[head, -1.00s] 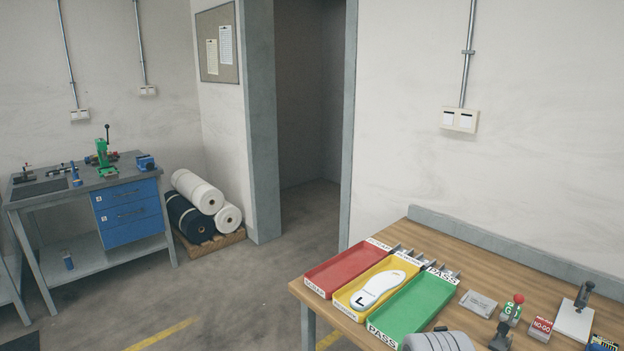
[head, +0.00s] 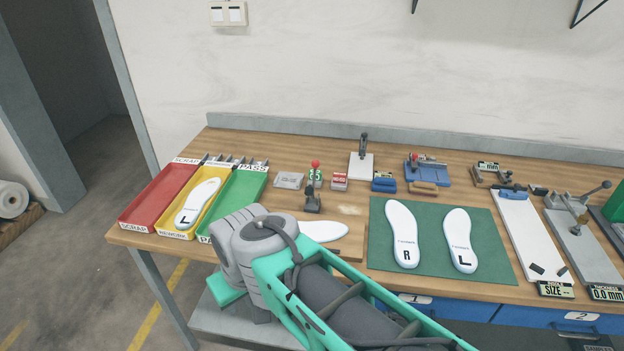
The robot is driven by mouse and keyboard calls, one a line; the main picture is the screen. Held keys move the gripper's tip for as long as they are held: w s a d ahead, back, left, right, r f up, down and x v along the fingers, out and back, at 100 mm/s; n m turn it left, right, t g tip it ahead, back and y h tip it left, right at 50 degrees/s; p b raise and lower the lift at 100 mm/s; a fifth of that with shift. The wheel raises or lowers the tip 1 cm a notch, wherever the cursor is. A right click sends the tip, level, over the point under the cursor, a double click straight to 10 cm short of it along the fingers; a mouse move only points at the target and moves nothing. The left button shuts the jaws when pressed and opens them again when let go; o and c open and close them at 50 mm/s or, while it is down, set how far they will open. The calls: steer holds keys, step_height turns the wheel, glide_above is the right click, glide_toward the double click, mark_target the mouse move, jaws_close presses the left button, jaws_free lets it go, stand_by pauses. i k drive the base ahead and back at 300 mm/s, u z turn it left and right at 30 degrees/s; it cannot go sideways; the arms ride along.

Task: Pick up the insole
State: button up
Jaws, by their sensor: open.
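A white insole marked L (head: 200,197) lies in the yellow rework tray (head: 176,235) at the left end of the bench. A white insole marked R (head: 403,225) and another marked L (head: 460,230) lie side by side on the green mat (head: 488,273). One more white insole (head: 326,230) lies on a wooden board left of the mat, its left part hidden behind my arm. My arm reaches in from the bottom right, over the bench's front edge. My gripper's fingers do not show, so their place relative to the insoles cannot be seen.
A red scrap tray (head: 143,213) and a green pass tray (head: 247,190) flank the yellow one. Small gauges and fixtures stand along the back. A white measuring board (head: 523,235) and a thickness gauge (head: 590,250) are at right. Blue drawers sit under the bench.

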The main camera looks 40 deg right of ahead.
mark_target(322, 231)
steer(key=z, duration=0.9)
